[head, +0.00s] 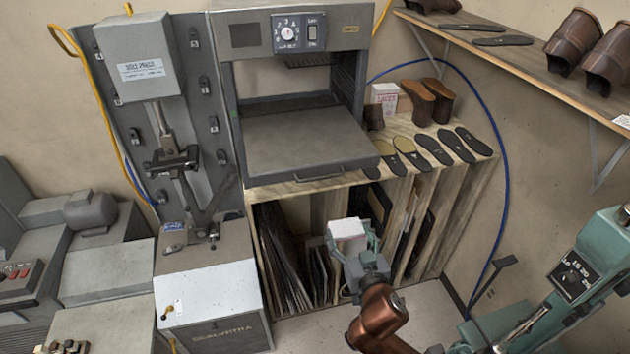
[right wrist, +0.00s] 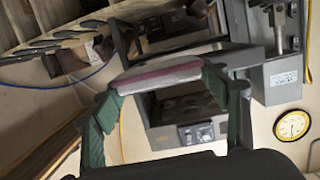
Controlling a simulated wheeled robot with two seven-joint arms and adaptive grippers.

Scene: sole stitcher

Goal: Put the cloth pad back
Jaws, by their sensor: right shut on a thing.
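The cloth pad (head: 347,229) shows as a small pale block in the head view, held up in front of the wooden shelf rack. My right gripper (head: 356,243) is shut on it. In the right wrist view the pad (right wrist: 160,76) spans between the two green-lined fingers of the gripper (right wrist: 168,92). It looks light grey with a dark red band along its edge. The pad is clear of any surface that I can make out. My left gripper is not in view.
A grey oven-like machine (head: 308,140) with an open front stands on the rack (head: 455,190), beside flat soles (head: 432,150). A press (head: 140,60) stands left, above a pale-topped cabinet (head: 208,292). A teal machine (head: 590,262) is at right. A wall shelf (head: 520,62) holds shoes.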

